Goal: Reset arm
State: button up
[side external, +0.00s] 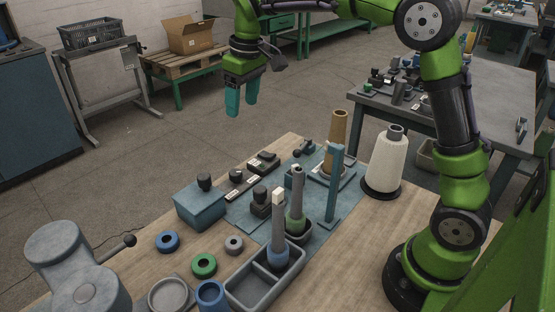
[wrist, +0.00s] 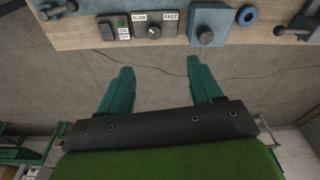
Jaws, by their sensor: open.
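My gripper (side external: 241,102) is raised in the air beyond the far edge of the wooden bench (side external: 376,238), with its teal fingers pointing down. In the wrist view my gripper (wrist: 161,92) shows its two fingers spread apart with only floor between them. It is open and empty, and touches nothing. My green arm reaches up from its base at the right of the bench and across the top of the side external view.
On the bench stand a white yarn cone (side external: 387,162), a brown cone (side external: 336,140), a teal post (side external: 335,185), a blue box (side external: 200,206), a grey tray (side external: 262,281) and several rings. A speed switch (wrist: 154,31) sits near the edge. Air around my gripper is clear.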

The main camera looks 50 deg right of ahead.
jog(key=s+r+m+t, duration=0.3)
jog(key=s+r, duration=0.1)
jog(key=s, duration=0.9)
jog(key=s+a+f+m+t+y, duration=0.1)
jog(key=s+f, duration=0.4)
jog(key=s, duration=0.6)
jog(key=shift+m+t+y, duration=0.3)
jog(key=shift+m+t, duration=0.5)
jog(key=shift+m, duration=0.2)
